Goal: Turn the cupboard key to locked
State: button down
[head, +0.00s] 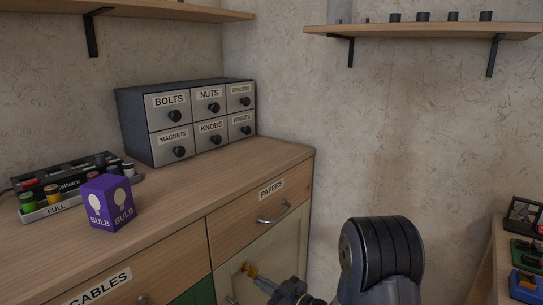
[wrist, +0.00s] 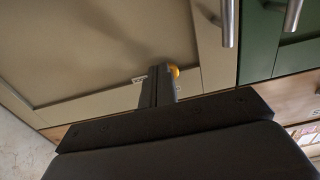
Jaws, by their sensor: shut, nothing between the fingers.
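The yellow cupboard key (head: 249,269) sits on the cream cupboard door (head: 285,248), below the PAPERS drawer. It shows as a small yellow piece (wrist: 174,70) just beside the fingertips in the wrist view, mostly hidden behind them. My gripper (head: 262,284) is at the key, its fingers shut with nothing between them. The fingers also show in the wrist view (wrist: 158,72). I cannot tell whether they touch the key. Small labels (wrist: 138,79) beside the key are partly covered and unreadable, so which way the key points is unclear.
Metal handles (wrist: 228,22) stick out close to the key, with a green door (wrist: 298,55) beside the cream one. The counter above holds a purple bulb box (head: 108,203), a charger rack (head: 60,190) and a drawer cabinet (head: 190,120). A bench (head: 487,262) stands at the right.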

jog(key=shift+s+a, duration=0.15)
jog(key=shift+s, duration=0.05)
jog(key=shift+s+a+b, duration=0.2)
jog(key=shift+s+b, duration=0.1)
jog(key=shift+b, duration=0.3)
jog(key=shift+s+a+r, duration=0.1)
jog(key=shift+s+a, duration=0.05)
jog(key=b+v, duration=0.1)
jog(key=v, duration=0.5)
jog(key=shift+s+f, duration=0.15)
jog(key=shift+f, duration=0.25)
dwell(0.4)
